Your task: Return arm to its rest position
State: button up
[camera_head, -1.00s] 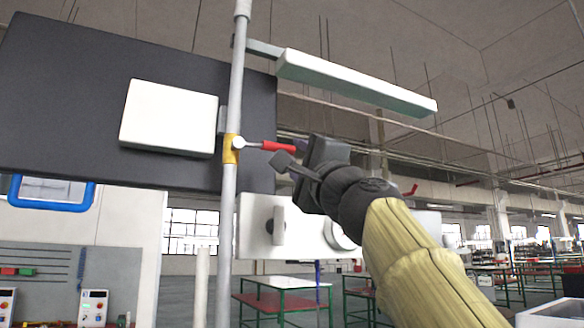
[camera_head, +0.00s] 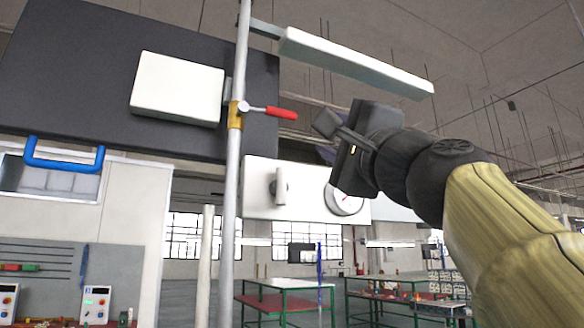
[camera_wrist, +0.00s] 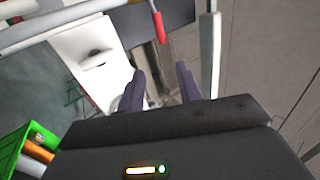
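My gripper (camera_head: 326,139) is raised in the right half of the head view, right of the red valve handle (camera_head: 281,113) and apart from it. In the wrist view its two dark fingers (camera_wrist: 161,86) stand apart with nothing held between them. My arm reaches in from the lower right, bent at the wrist. The red handle points right from the brass valve on the grey vertical pipe (camera_head: 235,160). It also shows at the top of the wrist view (camera_wrist: 158,27).
A white panel (camera_head: 262,202) with a knob and round gauge (camera_head: 344,199) is behind my gripper. A long white bar (camera_head: 355,62) hangs above it. A dark board (camera_head: 80,75) carries a white box (camera_head: 178,88). Tables (camera_head: 285,284) stand farther back.

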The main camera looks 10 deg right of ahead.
dwell(0.4)
jog(key=w+d+f+n+g+h, duration=0.1)
jog(key=w+f+g, duration=0.2)
jog(key=w+f, duration=0.5)
jog(key=w+f+n+g+h, duration=0.1)
jog(key=w+f+g, duration=0.15)
jog(key=f, duration=0.95)
jog(key=w+d+f+n+g+h, duration=0.1)
jog(key=w+f+g+h, duration=0.1)
jog(key=w+f, duration=0.6)
notch_tip(320, 180, down, 22)
jog(key=s+a+f+n+g, duration=0.1)
jog(key=s+n+g, duration=0.1)
jog(key=n+g, duration=0.25)
jog(key=s+a+f+n+g+h, duration=0.1)
jog(key=s+f+n+g, duration=0.2)
jog(key=s+f, duration=0.45)
jog(key=s+f+n+g, duration=0.25)
jog(key=s+f, duration=0.25)
jog(key=f, duration=0.6)
jog(key=s+a+f+n+g+h, duration=0.1)
jog(key=s+f+n+g, duration=0.1)
jog(key=s+f+g, duration=0.5)
notch_tip(320, 180, up, 12)
jog(key=t+p, duration=0.3)
jog(key=p, duration=1.2)
jog(key=shift+w+r+n, duration=0.15)
jog(key=shift+r+n, duration=0.1)
jog(key=shift+n, duration=0.05)
jog(key=shift+d, duration=0.1)
